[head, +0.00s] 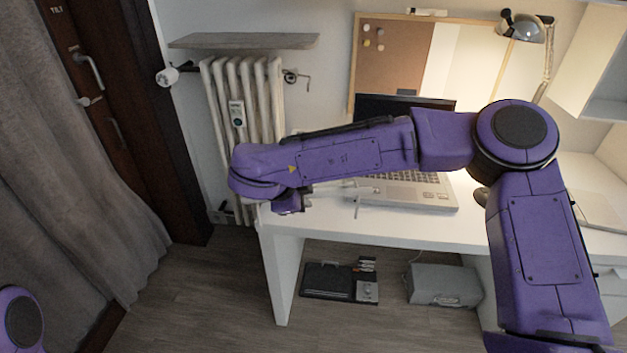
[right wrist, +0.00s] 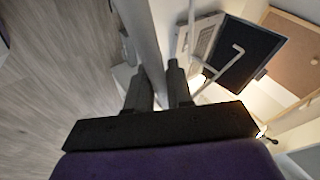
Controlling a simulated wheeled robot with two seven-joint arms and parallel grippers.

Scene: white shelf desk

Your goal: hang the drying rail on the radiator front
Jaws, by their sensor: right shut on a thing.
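The white radiator (head: 270,100) stands against the wall at left centre in the head view, its lower part partly hidden by my right arm. My right gripper (head: 301,197) is at the desk's left end, right of the radiator's lower part. It is shut on the drying rail (head: 357,205), a thin white wire frame that juts right over the laptop side of the desk. In the right wrist view the rail's bent white rods (right wrist: 222,68) show beside the fingers (right wrist: 159,76); the gripped part is hard to make out. My left gripper is out of view.
A grey shelf board (head: 243,41) juts out above the radiator, with a valve (head: 293,77) at its right. The white desk (head: 410,228) carries an open laptop (head: 410,192). A curtain (head: 60,150) and dark door frame stand left. The floor before the radiator is clear.

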